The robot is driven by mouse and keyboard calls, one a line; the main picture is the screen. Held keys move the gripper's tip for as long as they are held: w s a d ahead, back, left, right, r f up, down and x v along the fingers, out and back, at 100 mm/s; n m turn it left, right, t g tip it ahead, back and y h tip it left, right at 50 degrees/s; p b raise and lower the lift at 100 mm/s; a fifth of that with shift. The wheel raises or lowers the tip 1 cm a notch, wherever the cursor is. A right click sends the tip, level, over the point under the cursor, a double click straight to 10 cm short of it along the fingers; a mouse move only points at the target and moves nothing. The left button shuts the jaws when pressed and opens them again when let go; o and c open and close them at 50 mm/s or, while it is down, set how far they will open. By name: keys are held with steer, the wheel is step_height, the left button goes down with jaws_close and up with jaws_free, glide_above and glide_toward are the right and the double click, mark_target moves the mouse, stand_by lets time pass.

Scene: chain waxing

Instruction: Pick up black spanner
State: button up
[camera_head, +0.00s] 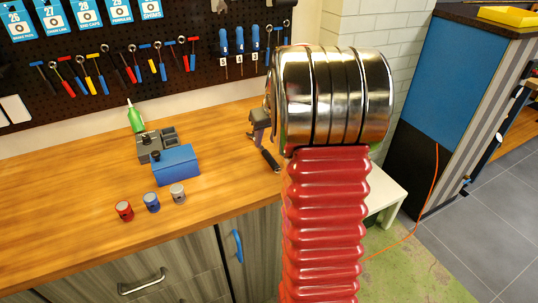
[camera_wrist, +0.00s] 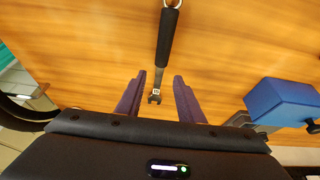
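The black spanner (camera_wrist: 165,42) lies on the wooden worktop in the wrist view. Its black handle points away from me, with a metal ring at the top edge and an open metal jaw at the near end. My gripper (camera_wrist: 158,78) is open, with its two purple fingers apart. The jaw end shows between the fingers in the picture, and nothing is gripped. In the head view, the spanner's black handle (camera_head: 270,160) shows just below my gripper (camera_head: 260,125), near the worktop's front edge. My arm hides part of that area.
A blue box (camera_head: 175,166) and a green bottle (camera_head: 135,118) stand left of my gripper. Red, blue and grey small cans (camera_head: 124,210) stand nearer the front. A black pegboard (camera_head: 110,85) with several hanging tools is behind. The left worktop is clear.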

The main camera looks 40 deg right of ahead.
mark_target(264, 150)
steer(key=shift+x, duration=2.6)
steer(key=shift+d, duration=0.1)
jaws_close()
